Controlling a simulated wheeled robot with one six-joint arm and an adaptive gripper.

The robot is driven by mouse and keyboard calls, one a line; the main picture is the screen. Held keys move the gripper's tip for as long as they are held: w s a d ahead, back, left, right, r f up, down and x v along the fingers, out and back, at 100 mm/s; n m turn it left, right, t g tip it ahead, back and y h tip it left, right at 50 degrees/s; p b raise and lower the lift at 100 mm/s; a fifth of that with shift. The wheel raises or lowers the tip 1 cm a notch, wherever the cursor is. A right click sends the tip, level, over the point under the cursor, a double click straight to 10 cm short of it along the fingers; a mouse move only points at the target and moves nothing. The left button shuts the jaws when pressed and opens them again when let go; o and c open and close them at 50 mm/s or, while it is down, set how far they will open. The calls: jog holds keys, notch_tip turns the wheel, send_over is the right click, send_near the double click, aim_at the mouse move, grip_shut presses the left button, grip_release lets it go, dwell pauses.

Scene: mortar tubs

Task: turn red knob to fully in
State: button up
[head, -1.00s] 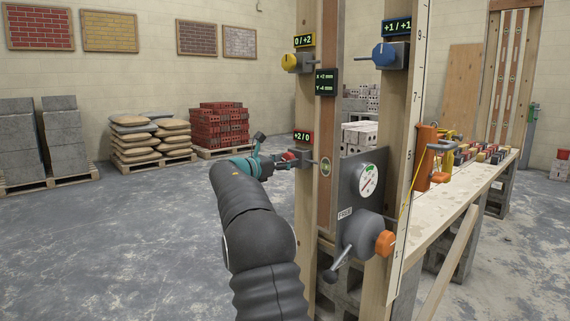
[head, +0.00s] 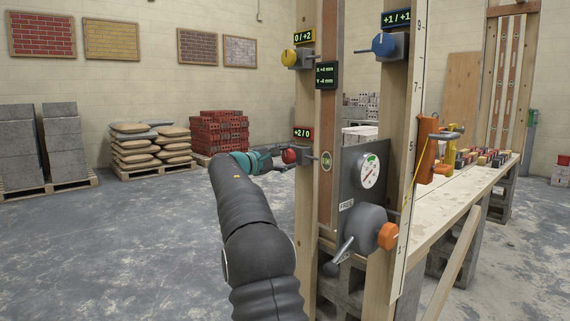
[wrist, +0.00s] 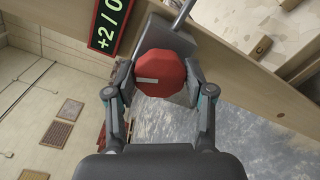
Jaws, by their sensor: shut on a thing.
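The red knob (wrist: 160,77) is a faceted red disc with a pale pointer line, on a grey block fixed to a wooden post. In the head view my gripper (head: 280,157) reaches the knob from the left.
A yellow knob (head: 289,58) sits above on the same post, and a blue knob (head: 382,45) on the right post. A small display (head: 326,75) shows X and Y values in mm. A grey box with a dial (head: 369,171), a lever and an orange knob (head: 388,236) stands to the right.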

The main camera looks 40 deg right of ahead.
jog(key=shift+m+b, duration=0.75)
jog(key=shift+m, duration=0.95)
jog(key=o, duration=1.2)
jog(key=shift+a, duration=0.1)
jog(key=a, duration=0.8)
jog(key=s+a, duration=0.1)
jog(key=a, duration=0.2)
jog(key=shift+a, duration=0.4)
